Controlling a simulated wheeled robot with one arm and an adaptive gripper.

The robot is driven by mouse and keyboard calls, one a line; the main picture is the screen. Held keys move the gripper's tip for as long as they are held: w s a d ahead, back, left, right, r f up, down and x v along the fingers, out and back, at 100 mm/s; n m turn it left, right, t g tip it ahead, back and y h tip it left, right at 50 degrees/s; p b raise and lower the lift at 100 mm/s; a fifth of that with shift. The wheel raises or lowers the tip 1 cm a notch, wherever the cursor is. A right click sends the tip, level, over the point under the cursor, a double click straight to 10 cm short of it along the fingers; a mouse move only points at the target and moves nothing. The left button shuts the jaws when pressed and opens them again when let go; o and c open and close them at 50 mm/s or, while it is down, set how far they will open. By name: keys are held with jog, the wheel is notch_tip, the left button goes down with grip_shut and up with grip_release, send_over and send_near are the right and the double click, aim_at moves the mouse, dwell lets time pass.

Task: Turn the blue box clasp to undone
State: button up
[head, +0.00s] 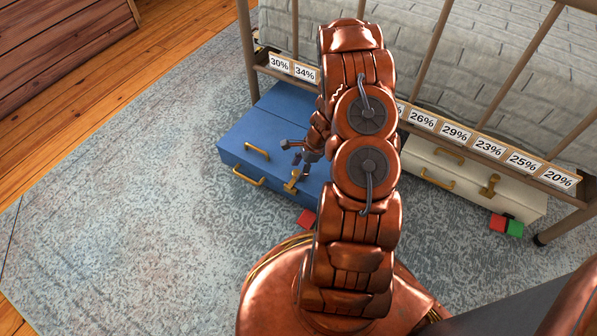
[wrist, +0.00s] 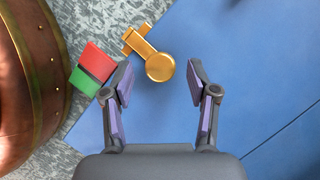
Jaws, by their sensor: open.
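The blue box (head: 255,135) sits on the rug under the bed frame, partly hidden by my arm in the head view. Its gold clasp (head: 292,182) is at the front edge. In the wrist view the clasp (wrist: 160,67) shows as a round knob with an arm running up-left to a crossbar. My gripper (head: 291,150) is over the box near the clasp. In the wrist view my open gripper (wrist: 160,76) has its fingers apart on either side of the knob.
A red block (head: 307,219), joined to green in the wrist view (wrist: 88,82), is beside the clasp. The blue box has gold handles (head: 257,152). A white box (head: 470,180) stands at right. A rail with percentage labels (head: 423,120) runs above. The rug at left is clear.

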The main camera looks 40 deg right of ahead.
jog(key=shift+w+a+f, duration=0.1)
jog(key=shift+a+f, duration=0.05)
jog(key=shift+f, duration=0.3)
grip_shut()
jog(key=shift+r, duration=0.1)
